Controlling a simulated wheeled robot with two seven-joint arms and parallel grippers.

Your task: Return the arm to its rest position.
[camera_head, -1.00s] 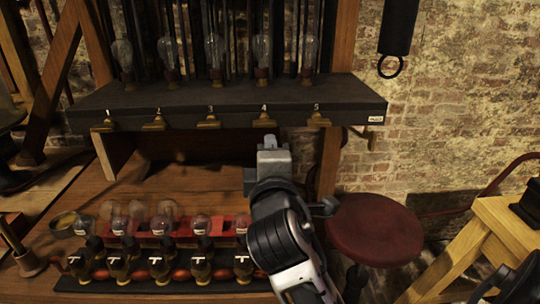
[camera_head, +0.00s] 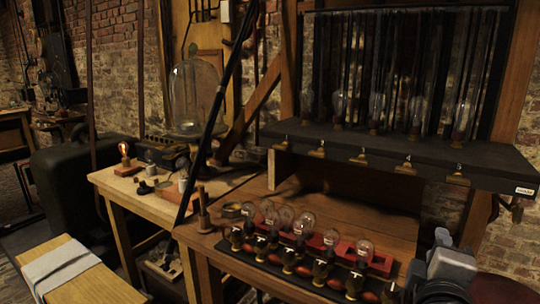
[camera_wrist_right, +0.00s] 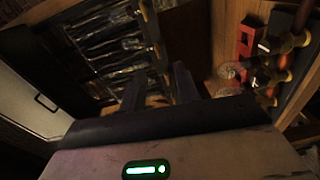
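My right gripper (camera_head: 440,240) shows at the lower right of the head view, in front of the wooden bench and right of the row of bulb-topped jars (camera_head: 320,270). In the right wrist view its two dark fingers (camera_wrist_right: 160,88) stand apart with nothing between them, so it is open and empty. My left gripper is in neither view.
A dark shelf (camera_head: 400,155) with several brass tags and glass bulbs hangs above the bench. A red stool (camera_head: 503,290) is at the lower right. A side table (camera_head: 120,185) with a lit bulb (camera_head: 124,150) and a light wooden bench (camera_head: 95,290) are left.

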